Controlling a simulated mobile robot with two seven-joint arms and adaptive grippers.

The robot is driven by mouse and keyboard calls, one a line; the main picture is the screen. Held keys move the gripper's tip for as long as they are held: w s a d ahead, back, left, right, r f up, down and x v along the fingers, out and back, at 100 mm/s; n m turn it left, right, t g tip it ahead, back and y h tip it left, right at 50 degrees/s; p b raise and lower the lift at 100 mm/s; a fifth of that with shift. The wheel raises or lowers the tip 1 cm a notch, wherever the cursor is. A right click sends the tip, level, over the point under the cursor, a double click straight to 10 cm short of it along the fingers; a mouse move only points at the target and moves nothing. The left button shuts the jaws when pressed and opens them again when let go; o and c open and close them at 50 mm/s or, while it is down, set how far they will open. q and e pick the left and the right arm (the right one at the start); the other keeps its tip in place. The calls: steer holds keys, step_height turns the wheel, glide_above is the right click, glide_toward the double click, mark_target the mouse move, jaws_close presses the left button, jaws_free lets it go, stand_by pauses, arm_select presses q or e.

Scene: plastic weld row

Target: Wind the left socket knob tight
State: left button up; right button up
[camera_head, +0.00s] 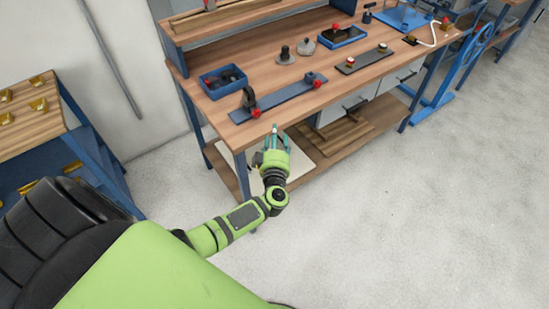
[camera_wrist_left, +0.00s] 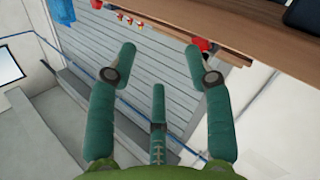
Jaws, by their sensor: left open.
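A long dark blue plate (camera_head: 285,101) lies along the front of the wooden workbench. A red knob (camera_head: 256,113) is at its left end, by a black upright clamp part (camera_head: 248,97). A second red knob (camera_head: 317,84) is at its right end. My left gripper (camera_head: 275,133) is just in front of the bench's front edge, below and right of the left knob, and apart from it. In the left wrist view its three teal fingers (camera_wrist_left: 158,75) are spread with nothing between them. A red piece (camera_wrist_left: 202,44) shows under the bench edge there, partly behind a fingertip. My right gripper is out of view.
On the workbench (camera_head: 225,118) stand a blue bin (camera_head: 222,82), dark round parts (camera_head: 285,56) and a dark plate with knobs (camera_head: 363,61). A lower shelf (camera_head: 380,112) lies under it. Another bench (camera_head: 30,125) stands at the left. The floor at the right is clear.

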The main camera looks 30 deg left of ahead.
arm_select(q)
steer(key=s+d+f+m+g+h, duration=0.1)
steer(key=s+d+f+m+h, duration=0.2)
steer(key=s+f, duration=0.2)
steer(key=s+d+f+m+g+h+p, duration=0.1)
steer(key=s+d+f+m+h, duration=0.2)
steer(key=f, duration=0.6)
steer(key=s+d+f+m+g+h+p, duration=0.1)
steer(key=s+d+f+m+g+h, duration=0.1)
steer(key=s+f+m, duration=0.3)
step_height(320, 180, down, 2)
steer(key=s+d+h, duration=0.1)
steer(key=s, duration=0.2)
steer(key=shift+d, duration=0.3)
steer(key=shift+f, duration=0.1)
